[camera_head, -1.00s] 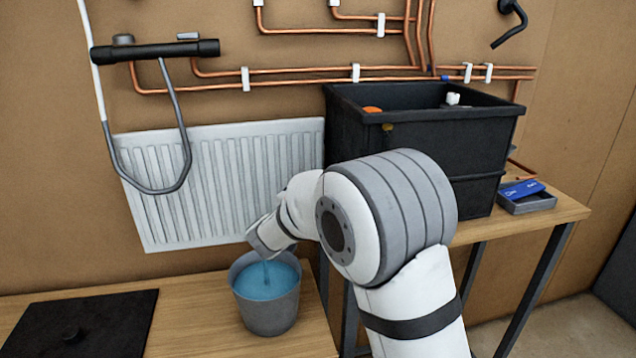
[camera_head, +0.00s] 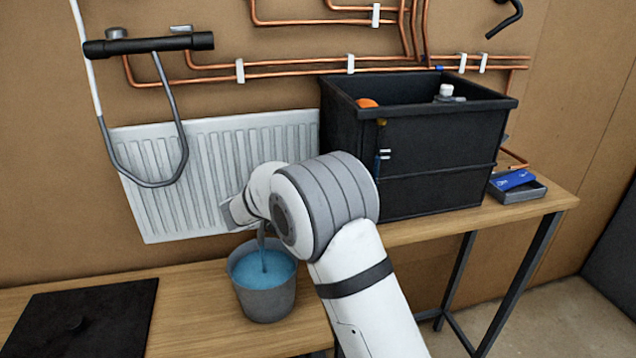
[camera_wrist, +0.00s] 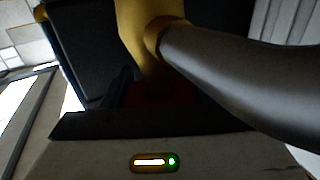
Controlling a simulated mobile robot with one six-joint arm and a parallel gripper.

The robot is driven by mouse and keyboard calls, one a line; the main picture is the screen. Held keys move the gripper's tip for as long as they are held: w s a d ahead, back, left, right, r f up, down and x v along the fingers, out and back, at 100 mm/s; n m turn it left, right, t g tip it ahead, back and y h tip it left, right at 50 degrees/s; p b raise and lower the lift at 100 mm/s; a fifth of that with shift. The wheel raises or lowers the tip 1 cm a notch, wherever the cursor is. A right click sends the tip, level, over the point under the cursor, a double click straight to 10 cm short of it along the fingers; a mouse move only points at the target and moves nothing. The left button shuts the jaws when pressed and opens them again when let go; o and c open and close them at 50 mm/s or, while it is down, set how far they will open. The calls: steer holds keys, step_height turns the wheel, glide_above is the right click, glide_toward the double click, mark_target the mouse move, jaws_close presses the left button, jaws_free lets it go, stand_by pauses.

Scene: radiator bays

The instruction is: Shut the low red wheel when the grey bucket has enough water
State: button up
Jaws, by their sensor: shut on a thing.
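The grey bucket (camera_head: 264,305) stands upright on the wooden bench beside my arm. Blue water (camera_head: 277,268) fills it to a little below the rim, and a stream (camera_head: 262,250) falls into it. The stream's outlet is hidden behind my wrist. In the wrist view, a brass valve body (camera_wrist: 140,35) with a thick grey pipe (camera_wrist: 235,85) is close ahead. A dim red patch, likely the low red wheel (camera_wrist: 155,95), shows below the brass, between my jaws. My gripper (camera_wrist: 152,110) is shut on it. In the head view my jaws are hidden behind my wrist.
A black tub (camera_head: 430,180) stands right of my arm, with a small tray (camera_head: 517,190) beside it. A white radiator (camera_head: 215,160) is behind my wrist. A grey hose loop (camera_head: 150,184) hangs at left. A black mat (camera_head: 80,320) lies on the bench's left.

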steer(key=shift+r, duration=0.1)
steer(key=o, duration=1)
steer(key=b+v, duration=0.2)
steer(key=v, duration=0.5)
steer(key=shift+s+a, duration=0.2)
steer(key=shift+a, duration=0.1)
